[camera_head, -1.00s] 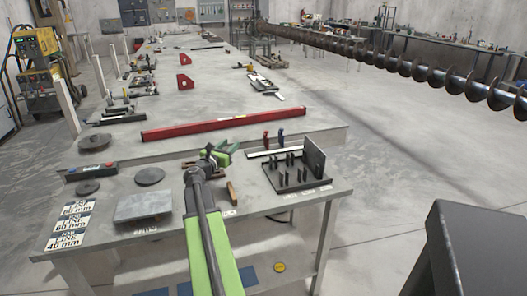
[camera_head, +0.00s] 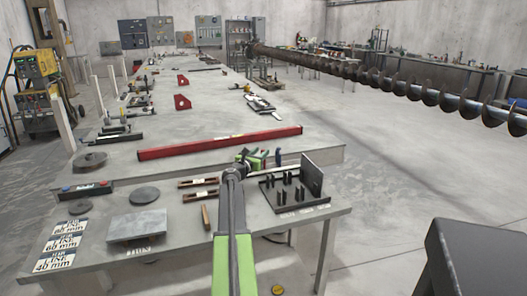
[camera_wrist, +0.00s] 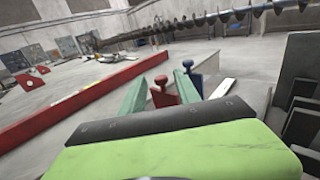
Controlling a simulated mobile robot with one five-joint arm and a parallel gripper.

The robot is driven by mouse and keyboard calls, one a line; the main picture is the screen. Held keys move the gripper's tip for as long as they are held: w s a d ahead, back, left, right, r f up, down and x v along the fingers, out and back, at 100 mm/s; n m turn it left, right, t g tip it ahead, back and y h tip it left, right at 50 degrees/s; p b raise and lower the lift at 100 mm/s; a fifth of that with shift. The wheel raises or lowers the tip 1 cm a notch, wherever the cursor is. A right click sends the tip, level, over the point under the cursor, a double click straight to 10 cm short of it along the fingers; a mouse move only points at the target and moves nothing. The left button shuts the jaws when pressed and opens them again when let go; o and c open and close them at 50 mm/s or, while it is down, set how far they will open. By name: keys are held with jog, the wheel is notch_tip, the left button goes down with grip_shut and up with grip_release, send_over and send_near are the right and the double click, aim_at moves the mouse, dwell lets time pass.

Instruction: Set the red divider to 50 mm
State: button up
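The red divider (camera_wrist: 163,93), an upright red piece with a round knob, shows between the two green fingers of my gripper (camera_wrist: 160,95) in the wrist view. The fingers are apart, with gaps beside the red piece; I cannot tell whether either touches it. The blue divider (camera_wrist: 196,80) stands just beyond the right finger, partly hidden by it. In the head view my gripper (camera_head: 256,158) is beside the blue divider (camera_head: 278,156), and the red one is largely hidden there. A pale strip (camera_head: 288,170) lies by the dividers. No scale marks are readable.
A black rack with upright plates (camera_head: 290,193) stands close on the right. A long red bar (camera_head: 220,143) lies behind. Line cards (camera_head: 62,243), one reading 40 mm, lie at the front left by a grey plate (camera_head: 138,226). Small wooden blocks (camera_head: 198,182) lie left of my arm.

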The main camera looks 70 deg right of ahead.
aim_at(262, 151)
jog(key=shift+s+d, duration=0.15)
jog(key=shift+d, duration=1.35)
grip_shut()
